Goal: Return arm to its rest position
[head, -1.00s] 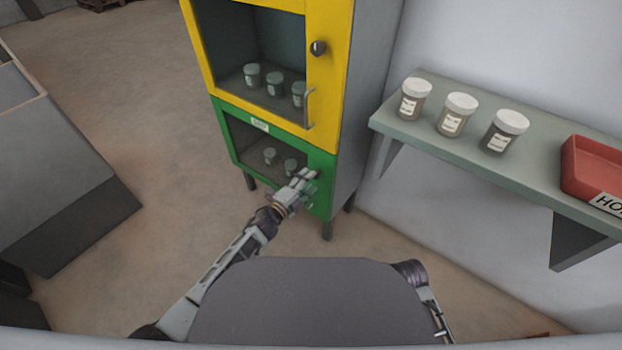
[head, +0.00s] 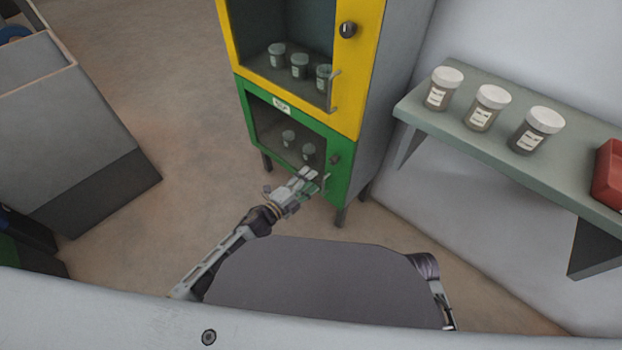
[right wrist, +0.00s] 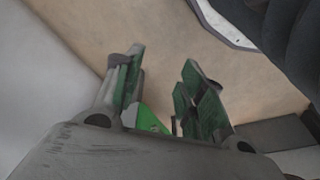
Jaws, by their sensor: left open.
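My left gripper (head: 306,182) is open and empty in the head view. It is in front of the lower right part of the green cabinet door (head: 341,186), close to its handle (head: 324,184); I cannot tell whether they touch. The door looks shut. In the right wrist view my right gripper (right wrist: 160,85) has its two fingers apart with nothing held between them. A green patch (right wrist: 150,121) shows beyond the fingers; I cannot tell what it is. The right gripper is hidden in the head view.
The yellow cabinet door (head: 372,70) above looks shut, with several jars behind the two windows. A wall shelf (head: 460,136) at the right carries three white-lidded jars (head: 487,108) and a red tray (head: 609,178). A grey bin (head: 70,130) stands left. Floor between is clear.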

